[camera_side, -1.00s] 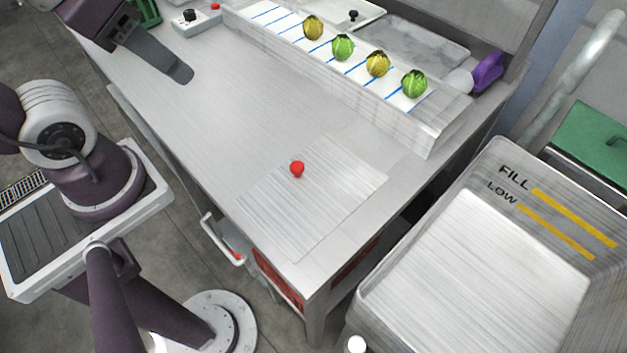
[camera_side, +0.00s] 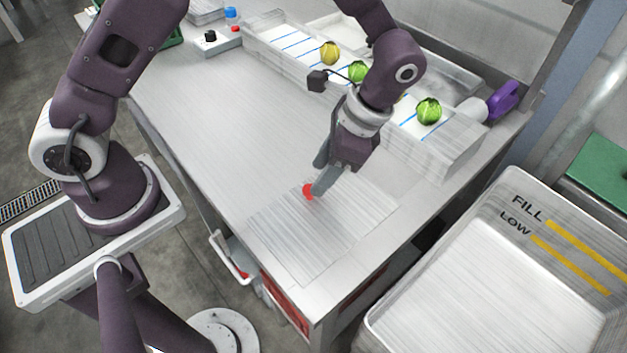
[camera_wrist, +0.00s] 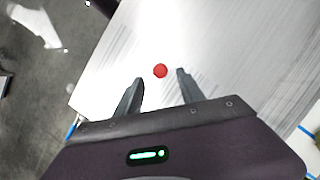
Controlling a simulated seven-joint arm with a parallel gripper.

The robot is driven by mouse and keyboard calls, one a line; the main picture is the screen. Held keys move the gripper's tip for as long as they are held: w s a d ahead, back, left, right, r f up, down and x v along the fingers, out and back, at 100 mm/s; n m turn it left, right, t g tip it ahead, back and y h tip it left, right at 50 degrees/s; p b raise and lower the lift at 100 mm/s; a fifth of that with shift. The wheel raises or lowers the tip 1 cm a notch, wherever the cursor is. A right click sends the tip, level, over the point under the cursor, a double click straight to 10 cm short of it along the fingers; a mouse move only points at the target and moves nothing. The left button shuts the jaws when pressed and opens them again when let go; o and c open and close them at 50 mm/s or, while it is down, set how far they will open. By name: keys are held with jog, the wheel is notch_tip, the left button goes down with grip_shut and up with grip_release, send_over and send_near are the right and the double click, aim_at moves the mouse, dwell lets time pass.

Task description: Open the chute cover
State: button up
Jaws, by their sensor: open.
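The chute cover (camera_side: 290,240) is a flat brushed-metal panel lying flush in the bench top, toward its near right end. A red knob (camera_side: 307,191) stands on the cover. My gripper (camera_side: 317,180) is low over the cover with its fingers at the knob, partly overlapping it in the side view. In the wrist view the red knob (camera_wrist: 160,71) shows between and just beyond the two open fingertips (camera_wrist: 161,76). Whether the fingers touch the knob cannot be told. The cover's far part is partly behind my gripper.
A clear-walled conveyor channel (camera_side: 440,150) with green and yellow heads (camera_side: 428,111) runs along the back of the bench. A metal basin (camera_side: 480,290) marked FILL and LOW stands at the right. A control box (camera_side: 216,41) sits at the far left. The bench's left-middle is clear.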

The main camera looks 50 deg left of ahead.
aim_at(325, 209)
jog(key=x, duration=0.4)
jog(key=shift+f, duration=0.1)
grip_shut()
dwell(1.3)
